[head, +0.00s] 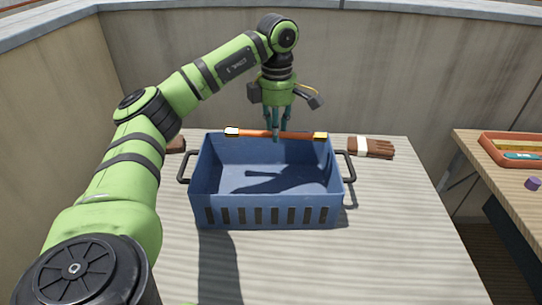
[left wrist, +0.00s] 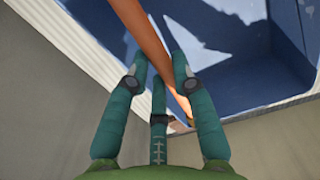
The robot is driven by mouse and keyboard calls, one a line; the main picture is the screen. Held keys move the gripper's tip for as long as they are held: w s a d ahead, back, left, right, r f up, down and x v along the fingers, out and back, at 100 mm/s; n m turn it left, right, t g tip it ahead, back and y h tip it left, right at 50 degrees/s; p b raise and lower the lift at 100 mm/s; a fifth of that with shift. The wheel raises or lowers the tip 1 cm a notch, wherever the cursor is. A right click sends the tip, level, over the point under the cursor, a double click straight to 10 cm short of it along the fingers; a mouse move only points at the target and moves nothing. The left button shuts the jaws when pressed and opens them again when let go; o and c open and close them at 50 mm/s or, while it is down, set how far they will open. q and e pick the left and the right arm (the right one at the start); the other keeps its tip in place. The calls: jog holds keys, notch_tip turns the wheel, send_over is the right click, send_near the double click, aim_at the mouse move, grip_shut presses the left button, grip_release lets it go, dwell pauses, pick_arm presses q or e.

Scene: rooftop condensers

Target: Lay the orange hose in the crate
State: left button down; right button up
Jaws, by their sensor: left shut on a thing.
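The orange hose (head: 252,133) is a short, straight piece with pale and yellow ends. In the head view it lies level, left to right, at the far rim of the blue crate (head: 265,199). My left gripper (head: 276,134) points down and is shut on the hose near its middle. In the left wrist view the hose (left wrist: 150,40) passes between the fingers (left wrist: 160,68), with the crate interior (left wrist: 225,50) beyond. I cannot tell whether the hose touches the rim. The crate looks empty, with shadows on its floor. My right gripper is out of view.
The crate stands on a pale ribbed table (head: 300,265) and has dark side handles. A wooden bench (head: 490,155) with an orange tray (head: 515,138) stands at right. Walls close the back.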

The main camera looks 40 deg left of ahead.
pick_arm(q)
jog(key=shift+s+a+f+b, duration=0.1)
jog(key=shift+a+f+b, duration=0.1)
jog(key=shift+f, duration=1.4)
jog(key=shift+w+a+f+b, duration=0.1)
jog(key=shift+a+f+b, duration=0.1)
jog(key=shift+f, duration=1.45)
jog(key=shift+s+a+f+b, duration=0.1)
jog(key=shift+a+f, duration=0.1)
jog(key=shift+f, duration=1.4)
jog(key=shift+f, duration=0.15)
jog(key=shift+f, duration=0.45)
jog(key=c, duration=1.3)
grip_release()
notch_tip(320, 180, up, 13)
jog(key=shift+d+r+p, duration=0.1)
jog(key=shift+r+p, duration=0.05)
jog(key=shift+p, duration=0.45)
